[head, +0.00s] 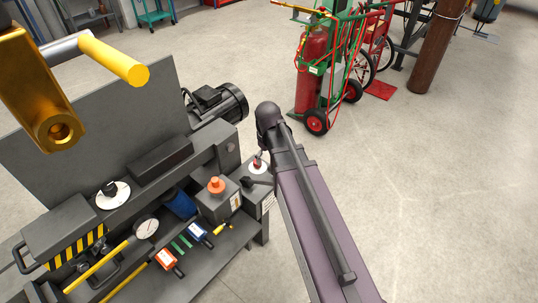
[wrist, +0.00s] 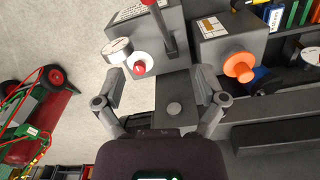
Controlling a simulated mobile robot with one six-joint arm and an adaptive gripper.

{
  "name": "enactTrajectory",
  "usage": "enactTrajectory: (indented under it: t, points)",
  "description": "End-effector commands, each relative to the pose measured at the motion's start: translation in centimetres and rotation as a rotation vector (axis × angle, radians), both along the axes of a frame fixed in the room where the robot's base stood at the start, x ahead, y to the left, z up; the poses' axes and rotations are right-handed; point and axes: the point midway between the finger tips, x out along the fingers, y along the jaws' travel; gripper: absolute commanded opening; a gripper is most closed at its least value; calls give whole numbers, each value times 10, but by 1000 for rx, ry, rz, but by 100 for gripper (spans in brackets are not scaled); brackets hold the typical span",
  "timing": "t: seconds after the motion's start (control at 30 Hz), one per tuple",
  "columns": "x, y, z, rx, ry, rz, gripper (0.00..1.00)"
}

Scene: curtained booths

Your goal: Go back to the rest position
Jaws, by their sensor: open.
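My gripper (wrist: 161,84) shows in the wrist view with its two grey fingers spread apart and nothing held between them. A grey block with a round button (wrist: 173,108) lies in view between the fingers. A red knob on a white disc (wrist: 140,66) is near the left finger, and an orange knob (wrist: 238,66) on a grey box is beyond the right finger. I cannot tell whether the fingers touch anything. In the head view my dark arm reaches up from the bottom to beside the machine bench (head: 255,232), and it hides most of the gripper.
A yellow crank (head: 60,132) looms close at upper left. A red cylinder (head: 312,65) on a green cart stands behind. Open concrete floor (head: 440,190) lies to the right.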

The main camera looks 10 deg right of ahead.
Motion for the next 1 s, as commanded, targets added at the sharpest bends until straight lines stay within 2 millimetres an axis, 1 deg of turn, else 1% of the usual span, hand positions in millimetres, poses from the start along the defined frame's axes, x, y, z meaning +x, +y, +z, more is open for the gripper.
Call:
enactTrajectory:
  t: [0.03, 0.17, 0.73, 0.87, 0.97, 1.0]
  points:
    - [-4, 0, 3, 0, 0, -11, 90]
    - [-7, 0, 4, 0, 0, -27, 90]
    - [-7, 0, 3, 0, 0, -31, 90]
    - [-19, 0, 10, 0, 0, -64, 90]
    - [-37, 0, 20, 0, 0, -127, 90]
    - [-46, 0, 25, 0, 0, -159, 90]
